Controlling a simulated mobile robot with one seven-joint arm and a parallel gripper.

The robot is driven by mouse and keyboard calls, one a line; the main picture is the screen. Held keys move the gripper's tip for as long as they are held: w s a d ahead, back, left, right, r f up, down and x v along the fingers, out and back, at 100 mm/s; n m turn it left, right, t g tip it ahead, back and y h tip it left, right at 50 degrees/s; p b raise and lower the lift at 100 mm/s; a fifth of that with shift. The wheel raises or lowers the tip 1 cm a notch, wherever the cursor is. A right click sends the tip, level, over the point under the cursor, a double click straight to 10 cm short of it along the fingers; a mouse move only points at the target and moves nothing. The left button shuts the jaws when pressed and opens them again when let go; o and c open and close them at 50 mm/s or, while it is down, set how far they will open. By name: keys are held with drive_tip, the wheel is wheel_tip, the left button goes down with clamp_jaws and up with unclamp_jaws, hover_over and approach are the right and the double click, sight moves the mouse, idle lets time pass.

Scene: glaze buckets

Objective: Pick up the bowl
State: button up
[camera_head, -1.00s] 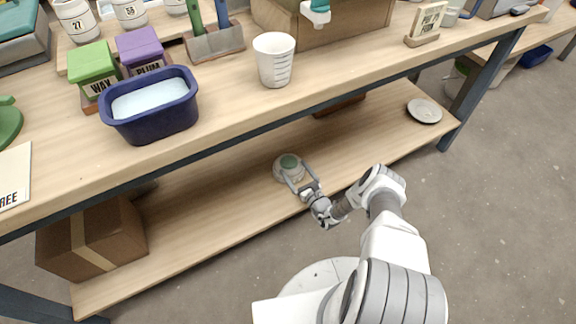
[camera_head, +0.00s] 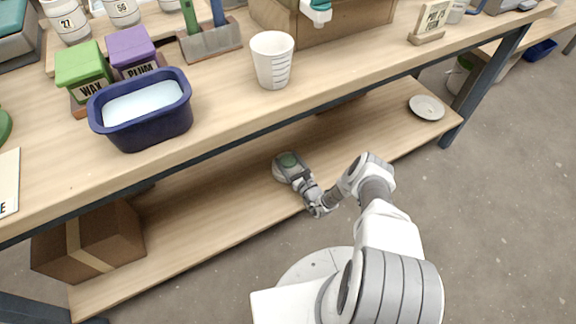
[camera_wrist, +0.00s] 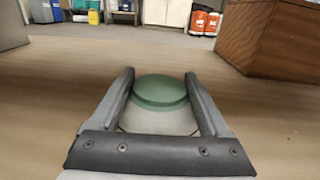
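The bowl (camera_head: 280,174) stands on the lower wooden shelf, near its middle. It is pale outside with a round green part on top. In the wrist view the green part (camera_wrist: 160,88) shows between my fingertips, with the pale body (camera_wrist: 158,121) nearer. My gripper (camera_head: 291,172) reaches in low from the front right. In the wrist view my gripper (camera_wrist: 160,82) is spread, with one finger on each side of the bowl. Whether the fingers touch it is unclear. The bowl's underside is hidden.
The upper tabletop (camera_head: 210,105) overhangs the shelf (camera_head: 200,215). A cardboard box (camera_head: 88,243) is at the shelf's left and a grey plate (camera_head: 427,107) at its right. A brown box (camera_wrist: 275,38) is right of the bowl in the wrist view.

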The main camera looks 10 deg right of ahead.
drive_tip(key=shift+f, duration=0.15)
clamp_jaws()
